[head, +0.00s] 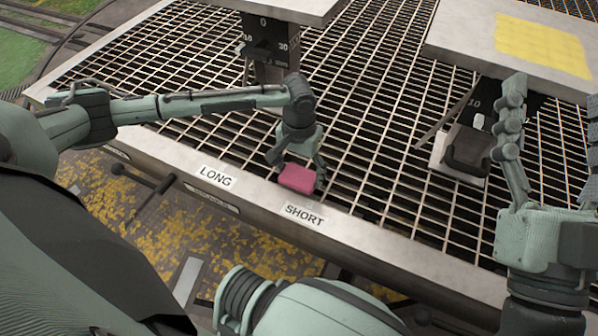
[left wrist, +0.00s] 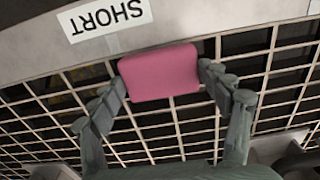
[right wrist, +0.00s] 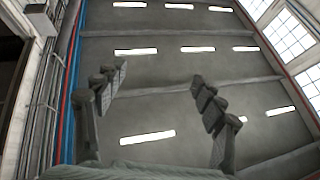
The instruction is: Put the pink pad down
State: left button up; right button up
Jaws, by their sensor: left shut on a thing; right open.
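The pink pad (head: 298,179) is a small rounded block at the near edge of the metal grating, close to the "SHORT" label. My left gripper (head: 294,172) is shut on it from above. In the left wrist view the pink pad (left wrist: 160,73) sits between the two fingertips (left wrist: 162,85), its upper edge by the metal rim. I cannot tell whether the pad touches the grating or hangs just over it. My right gripper (right wrist: 158,85) is open and empty, pointing up at the ceiling. In the head view the right arm stands at the right.
The "SHORT" label (head: 304,215) and "LONG" label (head: 216,177) are on the grey metal rim (head: 370,240). A raised plate with a yellow square (head: 543,47) stands at the upper right. A dark holder (head: 466,150) stands below it. The middle grating (head: 370,110) is clear.

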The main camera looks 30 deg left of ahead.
pick_arm(q)
jog(key=shift+f+p, duration=0.35)
jog(key=shift+f, duration=0.15)
jog(key=o, duration=1)
jog(key=shift+c, duration=0.2)
jog(key=shift+o, duration=0.4)
pick_arm(e)
jog(key=shift+w+a+f+g, duration=0.25)
jog(key=shift+f+g, duration=0.15)
jog(key=shift+f, duration=0.2)
jog(key=shift+s+f, duration=0.1)
